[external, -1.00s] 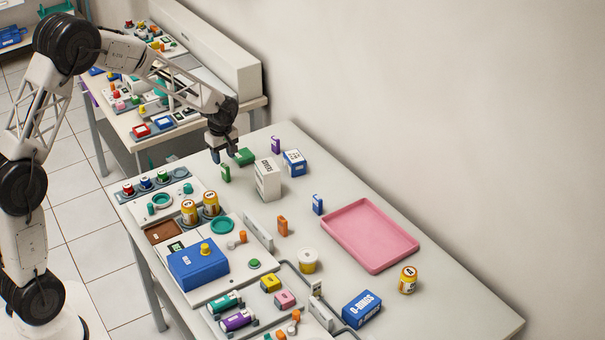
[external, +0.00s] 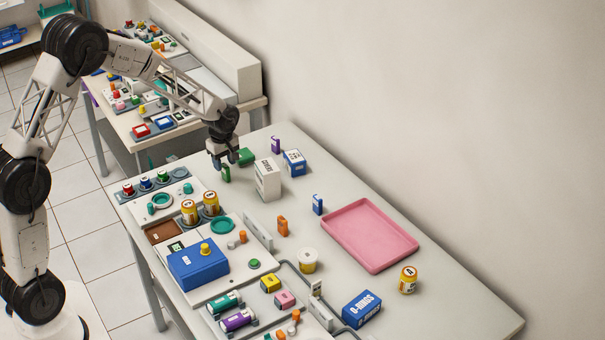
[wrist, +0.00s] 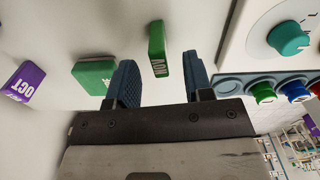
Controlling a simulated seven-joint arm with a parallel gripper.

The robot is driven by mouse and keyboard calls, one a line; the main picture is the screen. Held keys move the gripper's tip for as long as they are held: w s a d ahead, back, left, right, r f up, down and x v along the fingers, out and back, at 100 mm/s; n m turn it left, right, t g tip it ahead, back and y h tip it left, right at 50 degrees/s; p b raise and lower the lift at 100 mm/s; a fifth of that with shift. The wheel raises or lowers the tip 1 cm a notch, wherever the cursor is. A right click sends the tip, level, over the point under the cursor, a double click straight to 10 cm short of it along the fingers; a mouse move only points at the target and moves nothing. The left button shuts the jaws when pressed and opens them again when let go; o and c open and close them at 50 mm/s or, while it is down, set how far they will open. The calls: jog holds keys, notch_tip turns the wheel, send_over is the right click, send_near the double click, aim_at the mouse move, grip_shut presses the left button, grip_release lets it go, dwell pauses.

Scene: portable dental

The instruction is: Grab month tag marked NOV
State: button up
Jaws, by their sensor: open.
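The green NOV tag (wrist: 157,48) stands upright on the table, with white NOV lettering visible in the wrist view. In the external view it is the small green block (external: 226,174) near the far left of the table. My gripper (wrist: 160,78) is open and empty. In the wrist view the tag's lettered end lies in line with the gap between my two blue fingers, mostly beyond their tips. In the external view my gripper (external: 223,163) is right at the tag, partly above and behind it; I cannot tell whether a finger touches it.
A green box (external: 246,156) stands close beside the tag. A purple OCT tag (wrist: 27,82) is farther off. A white carton (external: 267,180) stands to the right. A panel with coloured knobs (external: 150,184) lies to the left. A pink tray (external: 368,268) is farther right.

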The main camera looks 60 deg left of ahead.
aim_at(226, 173)
jog(key=shift+f, duration=2.6)
grip_shut()
jog(key=shift+r, duration=0.1)
jog(key=shift+r, duration=4.95)
